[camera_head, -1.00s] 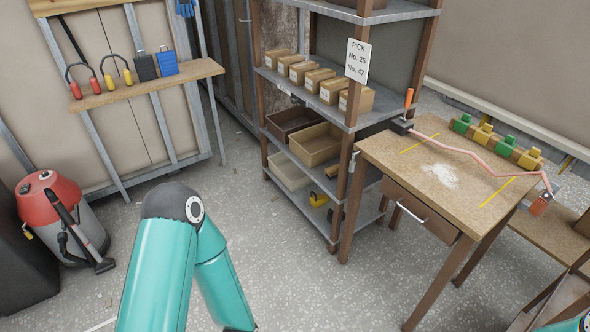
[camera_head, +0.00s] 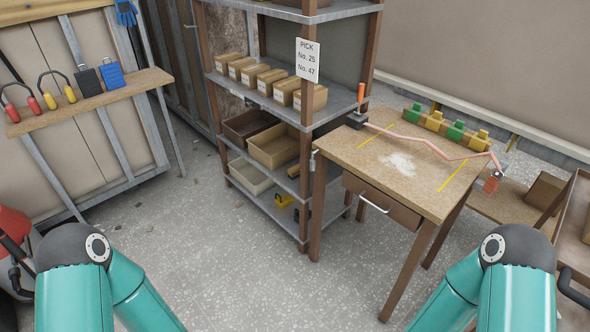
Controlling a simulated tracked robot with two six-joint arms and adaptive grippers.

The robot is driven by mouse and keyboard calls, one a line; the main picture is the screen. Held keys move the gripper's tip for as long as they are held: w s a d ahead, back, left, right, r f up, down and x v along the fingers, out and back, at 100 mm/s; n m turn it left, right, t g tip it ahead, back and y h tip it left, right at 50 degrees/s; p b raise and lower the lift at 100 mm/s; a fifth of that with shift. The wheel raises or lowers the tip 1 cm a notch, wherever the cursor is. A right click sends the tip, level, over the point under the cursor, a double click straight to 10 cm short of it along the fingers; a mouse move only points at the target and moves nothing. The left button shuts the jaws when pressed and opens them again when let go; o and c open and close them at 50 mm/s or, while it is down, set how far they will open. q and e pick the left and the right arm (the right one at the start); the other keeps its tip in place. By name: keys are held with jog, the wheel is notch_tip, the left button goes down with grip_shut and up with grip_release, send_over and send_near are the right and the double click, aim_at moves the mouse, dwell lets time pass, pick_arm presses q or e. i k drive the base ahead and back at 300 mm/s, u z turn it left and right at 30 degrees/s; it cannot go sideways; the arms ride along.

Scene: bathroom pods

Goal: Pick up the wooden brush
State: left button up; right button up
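I cannot make out the wooden brush for certain. A small tan wooden piece (camera_head: 294,170) lies at the right end of a lower shelf, partly hidden by the post; I cannot tell what it is. The wooden workbench (camera_head: 375,182) on the right has a patch of white powder (camera_head: 398,164) on its top and a closed drawer (camera_head: 381,199) in front. Both my arms show at the bottom of the view, left and right, but their grippers are out of frame.
A shelf rack (camera_head: 283,113) holds cardboard boxes (camera_head: 286,91) and open bins (camera_head: 274,146). A bent pink rod (camera_head: 432,147) runs along the bench's far side. A wall ledge (camera_head: 92,103) holds ear defenders. Grey floor (camera_head: 215,240) is clear in front.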

aim_at(294, 172)
jog(key=u, duration=0.05)
jog(key=i, duration=0.95)
jog(key=z, duration=0.1)
